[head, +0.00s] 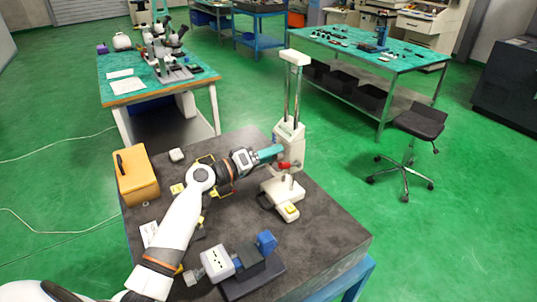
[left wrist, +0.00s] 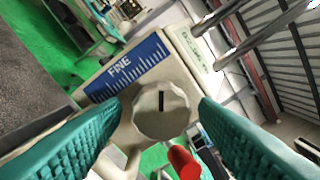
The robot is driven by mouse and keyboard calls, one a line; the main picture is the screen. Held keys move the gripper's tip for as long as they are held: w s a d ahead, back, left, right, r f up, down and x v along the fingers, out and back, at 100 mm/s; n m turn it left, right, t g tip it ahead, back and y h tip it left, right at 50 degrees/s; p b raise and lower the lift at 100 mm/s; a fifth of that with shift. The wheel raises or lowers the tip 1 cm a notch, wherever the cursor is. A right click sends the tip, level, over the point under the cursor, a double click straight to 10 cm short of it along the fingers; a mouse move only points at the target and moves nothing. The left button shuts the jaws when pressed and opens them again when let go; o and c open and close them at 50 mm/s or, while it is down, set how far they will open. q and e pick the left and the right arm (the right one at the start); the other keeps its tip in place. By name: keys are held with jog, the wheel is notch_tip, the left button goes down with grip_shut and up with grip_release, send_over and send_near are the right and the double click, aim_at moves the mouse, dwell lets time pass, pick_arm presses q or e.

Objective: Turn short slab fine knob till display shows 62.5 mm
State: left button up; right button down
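The fine knob (left wrist: 165,110), a pale ridged disc with a dark slot mark, sits beside the blue FINE scale (left wrist: 128,68) in the left wrist view. A small display (left wrist: 194,48) shows at upper right there; I cannot read its digits. The knob is on the carriage (head: 290,133) of a white gauge stand with two upright rods. My left gripper (head: 270,153) has teal fingers pointing at the carriage. In the left wrist view its fingers (left wrist: 160,105) are spread on both sides of the knob, with no clear contact. My right gripper is not in view.
A red knob (left wrist: 183,163) is close below the fine knob. The stand's base (head: 281,190) rests on a dark slab (head: 325,235). An orange case (head: 136,178) and a device with a white block (head: 217,262) also lie on the slab. The slab's right side is clear.

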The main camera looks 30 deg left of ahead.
pick_arm(q)
jog(key=c, duration=0.8)
jog(key=shift+n, duration=0.6)
jog(key=o, duration=1)
